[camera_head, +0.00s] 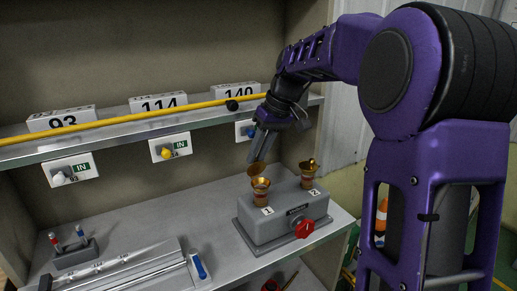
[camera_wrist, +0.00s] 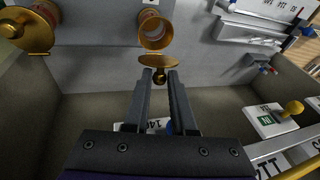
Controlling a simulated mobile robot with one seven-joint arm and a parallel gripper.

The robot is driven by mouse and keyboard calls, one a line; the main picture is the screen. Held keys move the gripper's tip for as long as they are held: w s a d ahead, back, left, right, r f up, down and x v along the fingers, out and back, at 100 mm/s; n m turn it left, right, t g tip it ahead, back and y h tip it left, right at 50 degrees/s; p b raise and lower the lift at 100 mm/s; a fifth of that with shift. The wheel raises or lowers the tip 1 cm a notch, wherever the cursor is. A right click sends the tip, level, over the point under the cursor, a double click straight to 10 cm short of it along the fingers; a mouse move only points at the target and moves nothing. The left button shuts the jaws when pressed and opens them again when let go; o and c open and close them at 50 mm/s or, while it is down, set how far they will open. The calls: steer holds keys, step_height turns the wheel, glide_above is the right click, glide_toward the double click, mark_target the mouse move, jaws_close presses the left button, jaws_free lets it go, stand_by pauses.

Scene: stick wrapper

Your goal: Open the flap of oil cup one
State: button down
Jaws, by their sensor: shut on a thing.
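Oil cup one (camera_head: 261,190) is a brass-coloured cup with a reddish band, upright on a grey box (camera_head: 275,226) above the label 1. Its gold flap (camera_head: 256,168) is swung up at the cup's rim, and the cup's mouth is uncovered in the wrist view (camera_wrist: 156,34). My gripper (camera_head: 257,152) comes down from above. In the wrist view my gripper (camera_wrist: 159,76) is shut on the small knob of the flap (camera_wrist: 158,61). The fingers partly hide the knob. Oil cup two (camera_head: 308,172) stands to the right with its flap over its mouth.
A red knob (camera_head: 304,228) is on the box's front. A shelf above carries number signs, a yellow bar (camera_head: 150,117) and switch plates (camera_head: 170,147). A metal fixture (camera_head: 130,272) and a small rack (camera_head: 75,252) lie left on the bench.

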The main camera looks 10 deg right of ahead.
steer(key=c, duration=0.7)
jaws_free()
steer(key=shift+c, duration=0.2)
steer(key=shift+r, duration=0.1)
steer(key=p+v, duration=0.3)
steer(key=v, duration=1.4)
steer(key=shift+r, duration=0.1)
